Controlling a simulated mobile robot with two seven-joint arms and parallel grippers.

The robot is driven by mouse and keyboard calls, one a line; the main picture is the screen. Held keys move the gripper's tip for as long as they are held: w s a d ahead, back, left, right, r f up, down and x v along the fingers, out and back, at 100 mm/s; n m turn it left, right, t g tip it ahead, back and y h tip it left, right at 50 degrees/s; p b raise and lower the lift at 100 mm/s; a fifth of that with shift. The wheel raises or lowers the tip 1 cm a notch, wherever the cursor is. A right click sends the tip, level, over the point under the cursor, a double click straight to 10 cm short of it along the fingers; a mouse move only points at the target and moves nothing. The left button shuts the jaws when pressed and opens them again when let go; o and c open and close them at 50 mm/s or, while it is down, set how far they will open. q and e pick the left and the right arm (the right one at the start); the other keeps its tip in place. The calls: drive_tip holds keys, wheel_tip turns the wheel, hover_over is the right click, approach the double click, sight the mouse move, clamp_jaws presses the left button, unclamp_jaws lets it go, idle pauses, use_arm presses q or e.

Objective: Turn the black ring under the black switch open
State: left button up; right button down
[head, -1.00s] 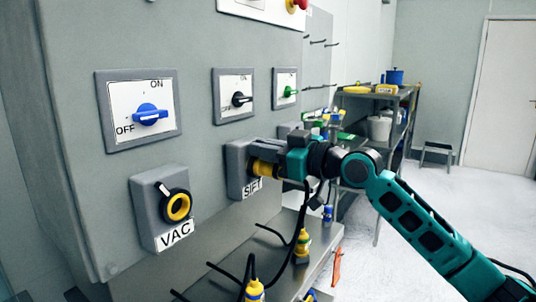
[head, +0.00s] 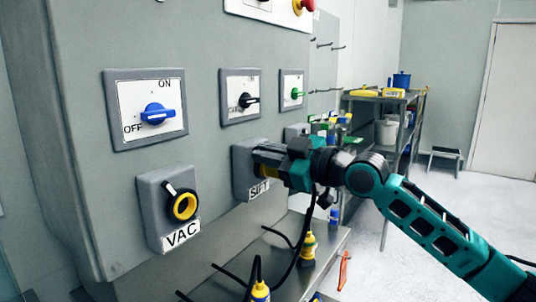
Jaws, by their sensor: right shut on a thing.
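The black switch (head: 249,101) is on a white plate in the middle of the grey cabinet front, its handle pointing right. Under it is the grey SIFT socket box (head: 241,171), where the black ring is mostly hidden by my gripper. My right gripper (head: 268,161) comes in from the right and is shut on the black ring at the socket's front. A little yellow shows beside the fingers. The SIFT label (head: 259,190) is partly visible below. My left gripper is not in view.
A blue switch (head: 158,114) and the VAC socket (head: 182,206) with its own black ring are to the left. A green switch (head: 296,93) is to the right. Yellow plugs on black cables (head: 308,247) stand on the metal ledge below.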

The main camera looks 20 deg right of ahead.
drive_tip(key=c, duration=1.2)
unclamp_jaws()
use_arm(q)
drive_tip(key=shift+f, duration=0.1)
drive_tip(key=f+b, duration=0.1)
drive_tip(key=b, duration=0.1)
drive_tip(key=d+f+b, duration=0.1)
drive_tip(key=b, duration=0.1)
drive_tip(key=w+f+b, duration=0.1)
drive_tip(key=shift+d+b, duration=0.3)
drive_tip(key=shift+b, duration=0.1)
use_arm(e)
drive_tip(key=v, duration=1.3)
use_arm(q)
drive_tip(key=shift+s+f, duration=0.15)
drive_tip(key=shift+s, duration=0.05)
